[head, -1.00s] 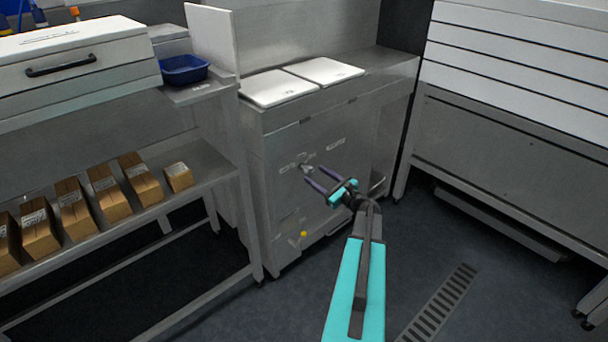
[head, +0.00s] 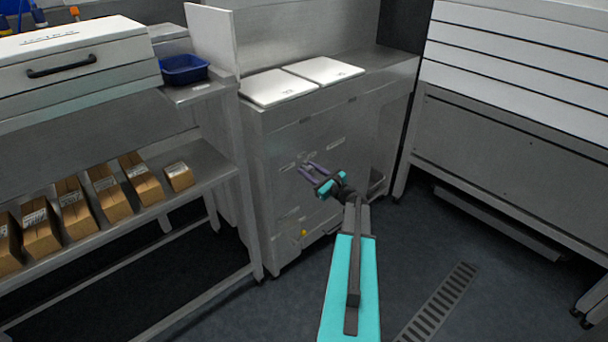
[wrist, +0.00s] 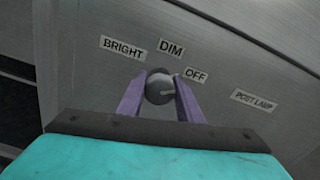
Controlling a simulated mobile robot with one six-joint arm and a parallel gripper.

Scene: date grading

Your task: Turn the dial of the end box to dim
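The dial (wrist: 159,87) is a round dark grey knob on the steel front of the end box (head: 335,130). In the wrist view, labels BRIGHT (wrist: 123,47), DIM (wrist: 171,47) and OFF (wrist: 195,75) fan around it. A pale mark on the knob points right, nearest the OFF side. My gripper (head: 306,168) faces the panel. Its purple fingers (wrist: 159,92) stand open on either side of the knob; I cannot tell whether they touch it. In the head view the fingers hide the knob.
A POST LAMP label (wrist: 254,100) is right of the dial. A small yellow part (head: 304,233) sits low on the box front. White lids (head: 322,70) lie on top. A shelf (head: 205,160) with cartons stands left; open floor (head: 420,240) lies right.

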